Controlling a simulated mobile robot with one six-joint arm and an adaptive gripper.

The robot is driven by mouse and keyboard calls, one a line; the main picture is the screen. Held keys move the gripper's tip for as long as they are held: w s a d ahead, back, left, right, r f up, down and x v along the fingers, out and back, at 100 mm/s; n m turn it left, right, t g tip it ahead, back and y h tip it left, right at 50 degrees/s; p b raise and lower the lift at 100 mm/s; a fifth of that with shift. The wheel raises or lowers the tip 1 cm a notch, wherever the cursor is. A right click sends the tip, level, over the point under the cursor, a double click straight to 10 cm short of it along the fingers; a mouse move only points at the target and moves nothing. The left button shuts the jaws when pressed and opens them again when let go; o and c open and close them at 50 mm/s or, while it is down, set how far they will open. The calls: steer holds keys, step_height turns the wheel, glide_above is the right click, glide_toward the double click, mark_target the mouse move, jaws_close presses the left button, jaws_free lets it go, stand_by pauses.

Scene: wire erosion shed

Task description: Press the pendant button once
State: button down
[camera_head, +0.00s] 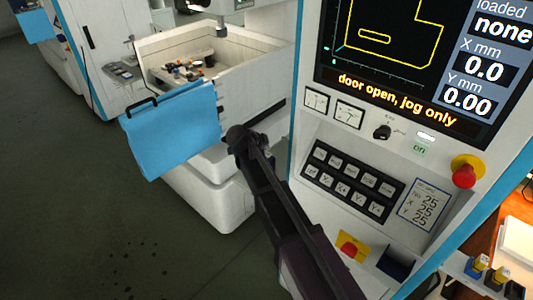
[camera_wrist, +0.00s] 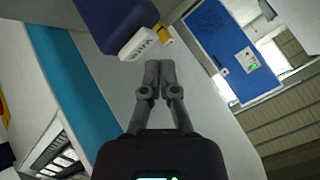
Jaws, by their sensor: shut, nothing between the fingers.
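My gripper (camera_wrist: 158,66) is shut and empty in the wrist view, its two grey fingers together at the tips. The fingertips appear just below a dark blue block with a white lettered end (camera_wrist: 138,44) and a small yellow part; I cannot tell whether they touch it. I cannot make out the pendant button for certain. A grey hand-held box (camera_head: 122,70) with a dark cable is at the left of the machine in the head view, and it may be the pendant. In the head view my arm reaches up from the bottom, and its fingertips are not clearly seen.
The machine console has a screen (camera_head: 400,50) reading "door open, jog only", a black key panel (camera_head: 348,180), a red stop button (camera_head: 464,176) and a red-on-yellow switch (camera_head: 350,248). A blue door (camera_head: 172,130) stands open beside the work tank (camera_head: 250,82). The floor at left is clear.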

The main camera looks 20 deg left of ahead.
mark_target(265, 153)
steer(key=shift+f, duration=0.2)
steer(key=shift+f+b, duration=0.25)
steer(key=shift+b, duration=0.15)
steer(key=shift+f+b, duration=0.4)
stand_by(0.8)
steer(key=shift+r, duration=0.1)
steer(key=shift+r+p, duration=0.75)
steer(key=shift+p, duration=0.1)
steer(key=shift+r, duration=0.1)
steer(key=shift+r+p, duration=2.45)
steer(key=shift+p, duration=0.05)
steer(key=shift+s+f, duration=0.1)
